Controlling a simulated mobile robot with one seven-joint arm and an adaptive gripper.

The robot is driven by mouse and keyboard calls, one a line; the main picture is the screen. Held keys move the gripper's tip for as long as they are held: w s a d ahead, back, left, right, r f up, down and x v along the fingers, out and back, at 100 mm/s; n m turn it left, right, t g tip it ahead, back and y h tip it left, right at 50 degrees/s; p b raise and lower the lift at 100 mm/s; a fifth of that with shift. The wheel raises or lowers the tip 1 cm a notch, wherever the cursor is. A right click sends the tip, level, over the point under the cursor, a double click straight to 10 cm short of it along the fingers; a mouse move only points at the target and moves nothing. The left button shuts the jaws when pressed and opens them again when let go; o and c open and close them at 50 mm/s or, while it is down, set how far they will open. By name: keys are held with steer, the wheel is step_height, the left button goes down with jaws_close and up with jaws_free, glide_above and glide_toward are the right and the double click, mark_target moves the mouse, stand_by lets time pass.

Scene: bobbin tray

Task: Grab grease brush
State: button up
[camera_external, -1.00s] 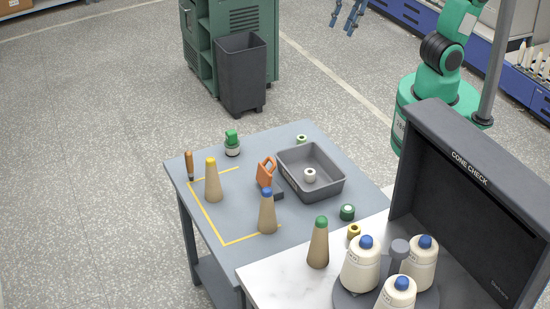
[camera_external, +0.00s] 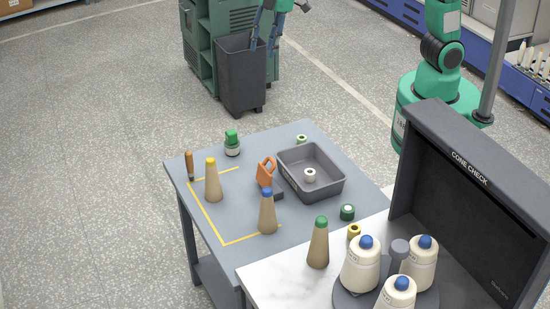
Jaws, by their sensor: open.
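What looks like the grease brush (camera_external: 189,165), a slim thing with an orange-brown handle and a dark lower end, stands at the far left corner of the grey table (camera_external: 225,218). My gripper (camera_external: 263,48) has blue fingers and shows at the top of the view, in front of the dark bin. It is open and empty, apart from the brush and up to the right of it in the picture. No part of the brush is hidden by my arm.
A yellow-topped cone (camera_external: 213,182) stands close beside the brush. A green-capped jar (camera_external: 232,144), an orange tool (camera_external: 265,172), a blue-topped cone (camera_external: 267,212) and a grey tray (camera_external: 338,190) share the table. The dark bin (camera_external: 240,85) stands beyond it.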

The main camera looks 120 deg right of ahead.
steer(key=w+d+f, duration=0.4)
steer(key=w+f, duration=0.3)
steer(key=w, duration=0.2)
steer(key=n+g+p, duration=0.2)
steer(key=g, duration=0.1)
glide_above(191, 170)
steer(key=d, duration=0.1)
step_height(191, 170, down, 29)
steer(key=shift+s+d+f, duration=0.1)
steer(key=shift+s+f, duration=0.05)
steer(key=shift+f, duration=0.05)
steer(key=shift+d+f, duration=0.1)
steer(key=shift+f, duration=0.3)
steer(key=shift+f+b, duration=0.55)
steer(key=shift+f, duration=3.7)
steer(key=shift+f, duration=0.15)
steer(key=shift+f, duration=2.45)
